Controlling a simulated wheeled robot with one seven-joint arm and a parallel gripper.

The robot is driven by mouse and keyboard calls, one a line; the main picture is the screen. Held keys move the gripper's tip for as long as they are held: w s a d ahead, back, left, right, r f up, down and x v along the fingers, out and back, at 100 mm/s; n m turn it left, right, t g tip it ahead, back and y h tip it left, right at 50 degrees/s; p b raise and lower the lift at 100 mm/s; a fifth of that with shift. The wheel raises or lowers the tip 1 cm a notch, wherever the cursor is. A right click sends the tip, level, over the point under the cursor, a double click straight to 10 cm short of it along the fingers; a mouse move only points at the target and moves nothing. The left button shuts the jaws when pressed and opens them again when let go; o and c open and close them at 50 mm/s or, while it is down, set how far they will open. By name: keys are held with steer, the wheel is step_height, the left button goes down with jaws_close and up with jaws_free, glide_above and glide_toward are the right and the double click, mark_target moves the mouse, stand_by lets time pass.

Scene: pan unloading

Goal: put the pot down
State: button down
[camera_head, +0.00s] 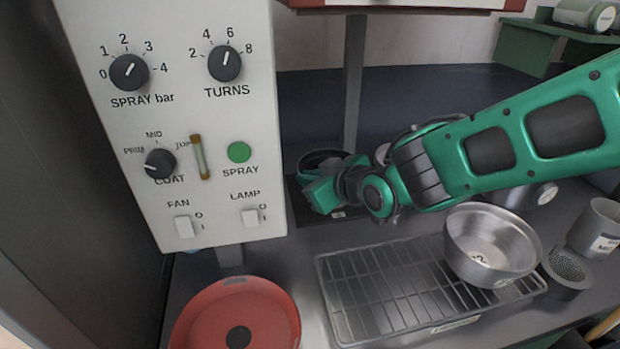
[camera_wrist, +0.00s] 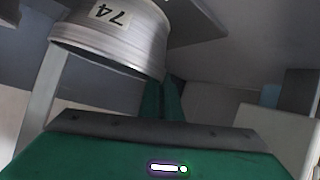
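The pot is a grey metal vessel with a white label reading 74. In the wrist view the pot (camera_wrist: 105,62) fills the upper left, its wide rim towards my gripper. In the head view only part of a dark round rim, seemingly the same pot (camera_head: 312,160), shows behind my gripper. My gripper (camera_head: 322,190) is at the middle of the head view. In the wrist view its green fingers (camera_wrist: 161,98) lie close together and reach the pot's rim; they look shut on it, with the tips hidden. I cannot tell whether the pot's base touches anything.
A dark square plate (camera_head: 300,205) lies below my gripper. A steel bowl (camera_head: 490,240) stands on a wire rack (camera_head: 375,295) in front. A red pan (camera_head: 236,315) is at front left, and a grey mug (camera_head: 597,228) at right. The control panel (camera_head: 185,120) blocks the left.

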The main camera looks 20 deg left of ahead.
steer(key=shift+f, duration=0.15)
steer(key=c, duration=2)
jaws_free()
steer(key=shift+s+d+r, duration=0.1)
steer(key=shift+r, duration=0.1)
steer(key=v, duration=1.1)
steer(key=shift+s+d+r, duration=0.15)
steer(key=shift+s+d, duration=0.1)
steer(key=shift+d, duration=0.05)
